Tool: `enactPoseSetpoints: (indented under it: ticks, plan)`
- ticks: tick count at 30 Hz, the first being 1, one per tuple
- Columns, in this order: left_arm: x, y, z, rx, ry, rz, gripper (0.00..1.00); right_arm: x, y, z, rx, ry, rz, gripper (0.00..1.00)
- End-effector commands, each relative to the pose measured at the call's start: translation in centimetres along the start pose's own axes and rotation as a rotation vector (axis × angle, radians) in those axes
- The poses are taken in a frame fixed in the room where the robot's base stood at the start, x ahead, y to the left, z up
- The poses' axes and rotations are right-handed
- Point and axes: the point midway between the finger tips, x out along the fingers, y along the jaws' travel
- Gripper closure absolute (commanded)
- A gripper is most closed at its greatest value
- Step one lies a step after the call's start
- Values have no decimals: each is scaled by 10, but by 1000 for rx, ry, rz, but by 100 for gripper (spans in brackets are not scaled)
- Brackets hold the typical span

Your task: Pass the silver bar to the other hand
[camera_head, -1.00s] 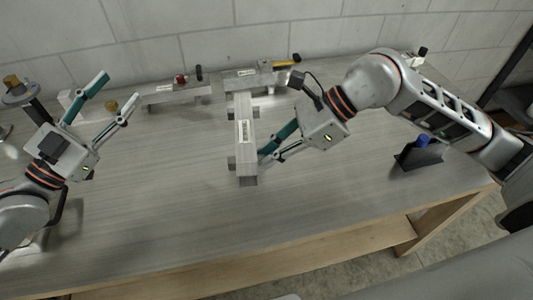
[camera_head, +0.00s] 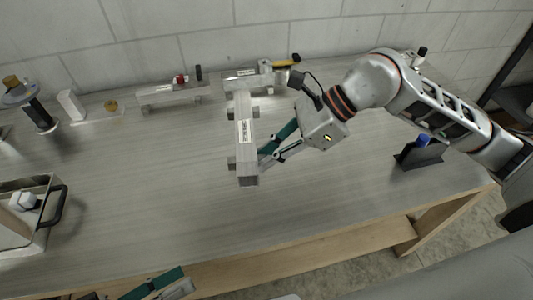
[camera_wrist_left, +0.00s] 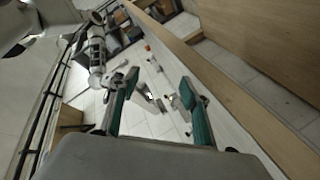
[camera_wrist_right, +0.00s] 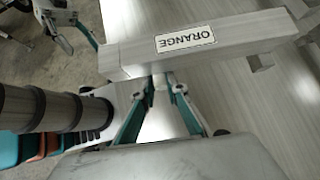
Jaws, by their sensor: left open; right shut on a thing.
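The silver bar (camera_head: 246,160) with an "ORANGE" label is in the middle of the head view, its near end towards me. It also spans the top of the right wrist view (camera_wrist_right: 245,32). My right gripper (camera_head: 262,158) is shut on the bar near its near end, from the right side. My left gripper (camera_head: 160,286) is at the bottom edge of the head view, well in front of the bar and partly out of frame. In the left wrist view its fingers (camera_wrist_left: 157,105) are apart with nothing held between them.
Another silver bar (camera_head: 172,92) and more metal pieces (camera_head: 240,79) stand along the back wall. A metal box with a dark handle (camera_head: 58,205) sits at the left edge. A dark holder with a blue item (camera_head: 420,152) is at right. The table's front middle is clear.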

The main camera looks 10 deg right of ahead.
Motion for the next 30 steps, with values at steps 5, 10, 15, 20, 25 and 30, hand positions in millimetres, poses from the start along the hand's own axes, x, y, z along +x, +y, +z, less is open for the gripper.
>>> enactPoseSetpoints:
  ticks: [5, 10, 15, 20, 25, 30]
  plan:
    - [6, -20, 39, 94, -37, -47, 53, 0, 0, 1, -2, -2, -2, 100]
    - [18, -59, 66, 249, -80, -127, 53, 0, 0, 1, -2, -2, -2, 100]
    - [34, -108, 87, 453, -134, -225, 53, 0, 0, 1, -2, -2, -2, 100]
    - [55, -158, 101, 683, -190, -325, 53, 0, 0, 1, -2, -2, -2, 100]
    - [76, -197, 98, 830, -202, -450, 53, 0, 0, 1, -2, -2, -2, 100]
    - [74, -229, 78, 770, -144, -644, 53, 0, 0, 1, -2, -2, -2, 100]
